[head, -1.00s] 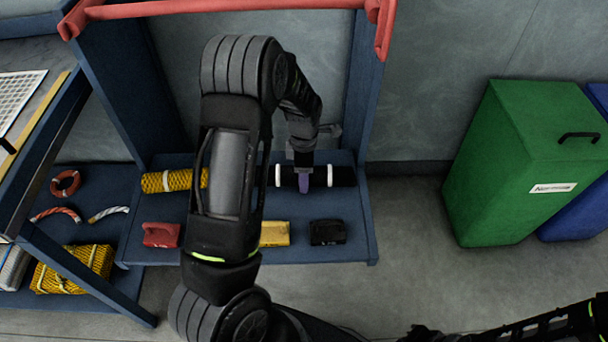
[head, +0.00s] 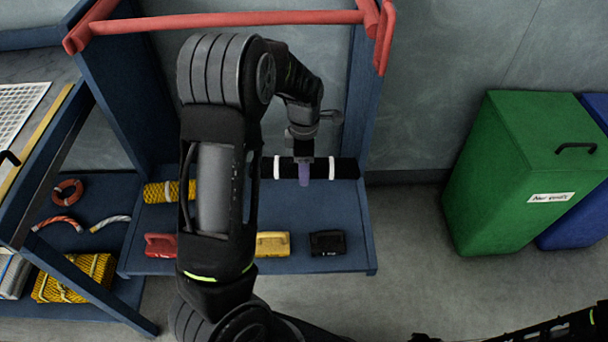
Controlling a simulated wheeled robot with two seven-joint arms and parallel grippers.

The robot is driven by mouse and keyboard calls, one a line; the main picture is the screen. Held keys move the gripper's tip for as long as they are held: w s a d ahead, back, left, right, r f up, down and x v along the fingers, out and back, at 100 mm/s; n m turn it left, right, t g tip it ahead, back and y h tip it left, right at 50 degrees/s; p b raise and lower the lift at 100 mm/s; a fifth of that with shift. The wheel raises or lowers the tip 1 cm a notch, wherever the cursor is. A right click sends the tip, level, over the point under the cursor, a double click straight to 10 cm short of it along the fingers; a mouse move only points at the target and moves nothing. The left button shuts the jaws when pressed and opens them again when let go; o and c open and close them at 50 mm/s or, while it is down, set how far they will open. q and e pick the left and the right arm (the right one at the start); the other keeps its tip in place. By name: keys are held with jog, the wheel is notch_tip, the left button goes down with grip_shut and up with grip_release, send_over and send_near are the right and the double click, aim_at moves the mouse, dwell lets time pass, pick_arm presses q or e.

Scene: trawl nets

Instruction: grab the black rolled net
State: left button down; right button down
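The black rolled net (head: 346,168) with two white bands is at the back right of the blue shelf unit. My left gripper (head: 304,175) points down at its middle, between the bands, with a purple finger against the near side. The fingers look closed around the roll, though the far finger is hidden. The roll appears raised a little off the shelf board. Part of my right arm shows at the bottom right edge, and its gripper is not seen.
On the shelf board (head: 340,210) are a yellow net roll (head: 160,192) and red (head: 160,245), yellow (head: 272,244) and black (head: 327,243) blocks. A red rail (head: 230,20) crosses above. A green bin (head: 510,180) stands right, with open floor between.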

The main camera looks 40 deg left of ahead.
pick_arm(q)
jog(key=shift+r, duration=0.95)
